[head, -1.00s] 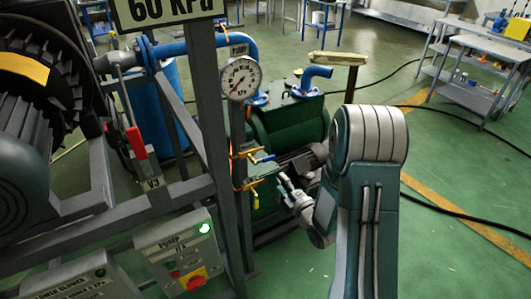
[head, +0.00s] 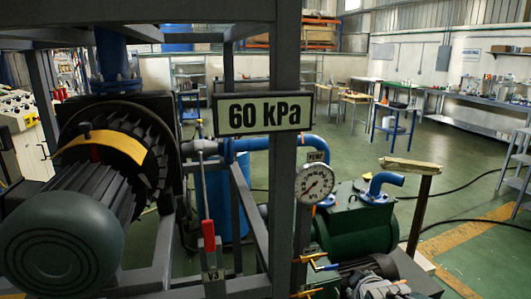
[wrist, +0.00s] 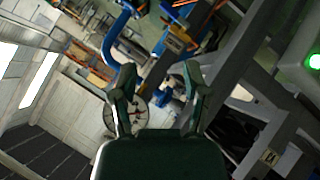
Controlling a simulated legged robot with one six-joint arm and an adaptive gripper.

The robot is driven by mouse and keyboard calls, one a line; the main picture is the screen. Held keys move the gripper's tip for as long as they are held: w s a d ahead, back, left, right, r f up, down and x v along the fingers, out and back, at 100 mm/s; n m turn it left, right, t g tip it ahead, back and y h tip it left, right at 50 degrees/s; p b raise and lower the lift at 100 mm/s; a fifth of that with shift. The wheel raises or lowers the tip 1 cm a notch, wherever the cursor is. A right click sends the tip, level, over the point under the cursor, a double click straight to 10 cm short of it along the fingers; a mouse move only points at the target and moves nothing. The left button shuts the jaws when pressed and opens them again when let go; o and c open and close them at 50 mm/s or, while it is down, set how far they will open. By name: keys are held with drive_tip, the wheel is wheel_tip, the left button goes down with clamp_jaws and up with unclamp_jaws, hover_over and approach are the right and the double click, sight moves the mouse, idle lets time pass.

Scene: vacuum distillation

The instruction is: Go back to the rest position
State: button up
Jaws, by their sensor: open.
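My gripper (wrist: 158,82) shows in the wrist view with its two dark fingers spread apart and nothing between them. The round white pressure gauge (wrist: 138,113) is seen behind and beside the left finger, with no visible contact. In the head view, only a grey part of what looks like my arm shows at the bottom edge, right of centre; the fingers cannot be made out there. The gauge (head: 315,183) hangs at the frame post, above yellow- and blue-handled valves (head: 318,264).
The green pump (head: 350,230) stands on the floor right of the steel frame (head: 285,90). A red-handled valve (head: 208,235) and a 60 kPa sign (head: 262,114) are on the frame. A wooden-topped post (head: 412,168) stands at right. Green floor (head: 460,180) is open beyond, with a black cable.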

drive_tip(key=s+a+r+m+g, duration=0.1)
drive_tip(key=s+m, duration=0.1)
drive_tip(key=s, duration=0.4)
drive_tip(key=s+a+r+m+g+y, duration=0.1)
drive_tip(key=s+a+r+m+g, duration=0.1)
drive_tip(key=s, duration=0.5)
drive_tip(key=s+a+r+m+g, duration=0.1)
drive_tip(key=s+a+m+g, duration=0.1)
drive_tip(key=s+m, duration=0.2)
drive_tip(key=s, duration=0.2)
drive_tip(key=shift+s+a+r, duration=0.2)
drive_tip(key=shift+s+r, duration=0.1)
drive_tip(key=shift+r, duration=0.05)
